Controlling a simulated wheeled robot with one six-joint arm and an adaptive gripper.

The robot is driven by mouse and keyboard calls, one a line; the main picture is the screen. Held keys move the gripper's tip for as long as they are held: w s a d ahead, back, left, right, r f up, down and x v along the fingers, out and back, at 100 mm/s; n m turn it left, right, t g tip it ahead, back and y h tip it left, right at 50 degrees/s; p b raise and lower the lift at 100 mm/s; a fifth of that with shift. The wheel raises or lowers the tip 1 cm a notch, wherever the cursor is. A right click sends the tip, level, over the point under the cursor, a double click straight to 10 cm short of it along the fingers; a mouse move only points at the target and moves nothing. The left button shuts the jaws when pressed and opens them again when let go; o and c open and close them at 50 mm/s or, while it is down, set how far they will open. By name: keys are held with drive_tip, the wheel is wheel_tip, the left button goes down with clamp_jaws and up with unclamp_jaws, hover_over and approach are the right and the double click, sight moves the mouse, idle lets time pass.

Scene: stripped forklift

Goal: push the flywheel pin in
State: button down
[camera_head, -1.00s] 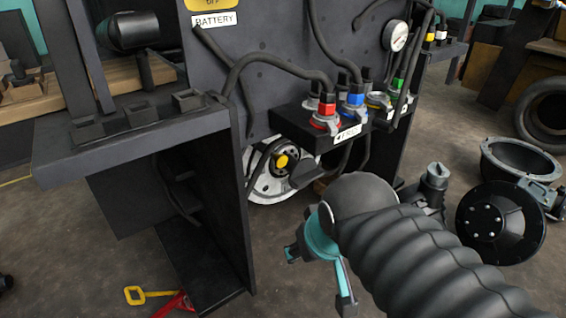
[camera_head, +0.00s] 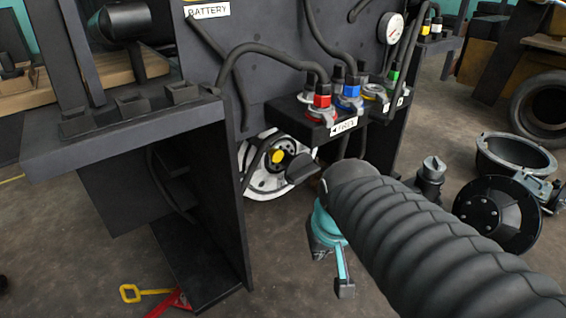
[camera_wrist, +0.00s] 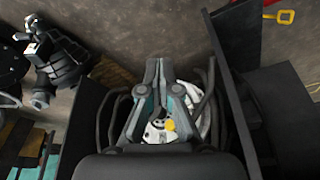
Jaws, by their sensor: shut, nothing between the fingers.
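The flywheel (camera_head: 262,186) is a pale wheel low in the opening of the dark machine panel. Its yellow pin (camera_head: 277,157) stands out at the dark hub. In the head view my gripper (camera_head: 342,284) hangs below and right of the flywheel, apart from it, partly hidden by my ribbed arm. In the wrist view my gripper (camera_wrist: 158,66) is shut and empty. The yellow pin (camera_wrist: 171,126) and part of the flywheel (camera_wrist: 155,134) show behind the fingers there. How deep the pin sits cannot be told.
A dark side plate (camera_head: 205,210) stands left of the flywheel. A shelf with coloured hose connectors (camera_head: 322,100) overhangs it to the right, with hoses (camera_head: 240,72) nearby. A black round part (camera_head: 497,216) and an open housing (camera_head: 515,155) lie at the right. Bare floor is in front.

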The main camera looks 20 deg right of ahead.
sight(278, 156)
drive_tip(key=w+a+f+m+y+b, duration=0.2)
drive_tip(key=w+f+m+y+b, duration=0.1)
drive_tip(key=w+f+m+y, duration=0.85)
drive_tip(key=w+d+r+m+t+h, duration=0.2)
drive_tip(key=w+d+m+t, duration=0.4)
drive_tip(key=m, duration=0.3)
drive_tip(key=w+d+r+m+t+h, duration=0.3)
drive_tip(key=w+d+m+t, duration=0.3)
drive_tip(key=m, duration=0.3)
drive_tip(key=shift+w+r+t+b, duration=0.3)
drive_tip(key=shift+w+r+t, duration=0.15)
drive_tip(key=shift+w+t, duration=0.15)
drive_tip(key=shift+m, duration=0.25)
drive_tip(key=x, duration=1.4)
drive_tip(key=shift+d, duration=0.1)
